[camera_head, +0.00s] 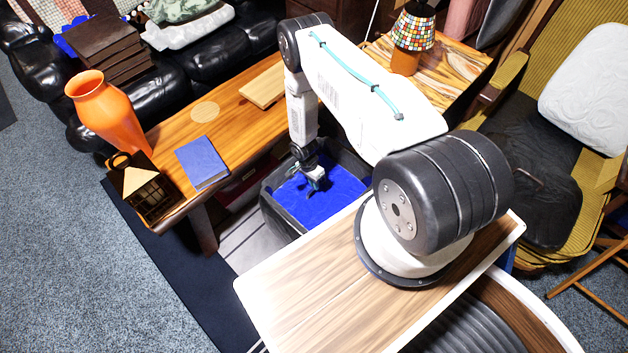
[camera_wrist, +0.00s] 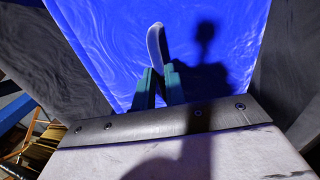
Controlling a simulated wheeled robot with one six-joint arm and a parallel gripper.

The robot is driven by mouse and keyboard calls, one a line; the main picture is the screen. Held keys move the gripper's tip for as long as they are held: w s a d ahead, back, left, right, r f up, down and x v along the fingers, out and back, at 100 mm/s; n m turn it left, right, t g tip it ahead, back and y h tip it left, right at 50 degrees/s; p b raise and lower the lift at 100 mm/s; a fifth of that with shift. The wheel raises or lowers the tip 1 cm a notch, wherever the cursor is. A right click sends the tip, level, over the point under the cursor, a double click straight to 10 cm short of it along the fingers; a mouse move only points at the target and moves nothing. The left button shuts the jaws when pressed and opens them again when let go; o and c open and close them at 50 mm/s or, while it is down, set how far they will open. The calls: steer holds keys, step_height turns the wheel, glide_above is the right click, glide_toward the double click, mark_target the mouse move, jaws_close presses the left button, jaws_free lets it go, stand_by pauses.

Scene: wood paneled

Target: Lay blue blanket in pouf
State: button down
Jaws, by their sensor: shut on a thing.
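The dark, open, box-shaped pouf (camera_head: 275,213) stands on the floor between the wooden coffee table and my base. The bright blue blanket (camera_head: 340,190) spreads inside it, below the rim. My gripper (camera_head: 316,180) points down inside the pouf, over the blue cloth. In the wrist view, the teal fingertips (camera_wrist: 158,85) are close together around a raised grey-blue strip, which looks like a shaded fold of the blanket (camera_wrist: 100,35). The dark pouf walls (camera_wrist: 45,62) rise on both sides. How far the fold is lifted cannot be told.
The coffee table (camera_head: 240,120) holds an orange vase (camera_head: 105,112), a blue book (camera_head: 202,162) and a dark lantern (camera_head: 140,190). A side table with a mosaic lamp (camera_head: 411,42) stands behind my arm. A yellow armchair (camera_head: 545,85) is at right. Carpet is clear at lower left.

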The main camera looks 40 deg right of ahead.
steer(key=shift+w+x, duration=0.2)
steer(key=shift+x, duration=0.6)
steer(key=shift+w+x, duration=0.15)
steer(key=shift+x, duration=0.65)
steer(key=shift+w+x, duration=0.2)
steer(key=shift+x, duration=0.65)
steer(key=shift+a+f, duration=0.15)
steer(key=shift+f, duration=0.2)
steer(key=c, duration=1.1)
jaws_free()
steer(key=shift+o, duration=0.2)
steer(key=shift+v, duration=3.9)
